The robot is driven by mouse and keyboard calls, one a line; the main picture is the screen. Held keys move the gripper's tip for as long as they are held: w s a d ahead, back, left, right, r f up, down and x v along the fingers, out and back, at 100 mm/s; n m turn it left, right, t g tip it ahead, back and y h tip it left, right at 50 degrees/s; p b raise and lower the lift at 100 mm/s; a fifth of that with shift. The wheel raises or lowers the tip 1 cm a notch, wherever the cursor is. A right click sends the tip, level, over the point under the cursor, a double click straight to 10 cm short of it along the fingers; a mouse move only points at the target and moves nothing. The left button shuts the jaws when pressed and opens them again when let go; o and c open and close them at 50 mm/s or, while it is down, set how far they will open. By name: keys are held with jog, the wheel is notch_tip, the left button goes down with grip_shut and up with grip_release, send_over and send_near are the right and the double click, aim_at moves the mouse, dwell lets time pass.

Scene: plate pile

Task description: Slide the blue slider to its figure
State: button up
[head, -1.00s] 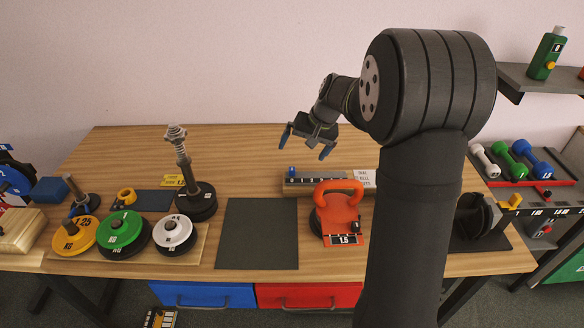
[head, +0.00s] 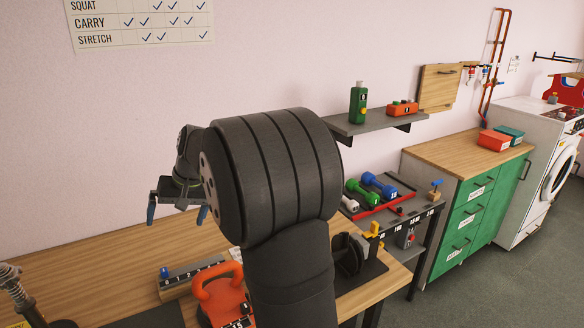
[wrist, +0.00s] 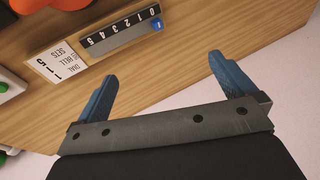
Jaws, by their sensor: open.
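The blue slider knob (head: 164,272) sits at the left end of a numbered scale block (head: 205,274) on the wooden table. In the wrist view the blue knob (wrist: 157,25) is at the 0 end of the dark scale strip (wrist: 120,28), whose figures run to 5. A white card (wrist: 62,62) lies beside the 5 end, its text upside down and only partly legible. My gripper (head: 177,215) is open and empty, with blue fingers apart, above the back of the table. Both fingers (wrist: 167,80) are clear of the knob.
An orange kettlebell (head: 222,298) stands just in front of the scale block. A black wheel-like object (head: 347,255) is on the table's right. A rack with dumbbells (head: 380,190), a wall shelf (head: 372,124) and a green cabinet (head: 470,205) are farther right.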

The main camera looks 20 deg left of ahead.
jog(key=c, duration=1.3)
jog(key=shift+s+a+f, duration=0.1)
jog(key=shift+s, duration=0.1)
jog(key=t+h, duration=0.1)
jog(key=t, duration=0.3)
send_near(164, 269)
jog(key=x, duration=0.8)
jog(key=shift+f, duration=0.25)
grip_shut()
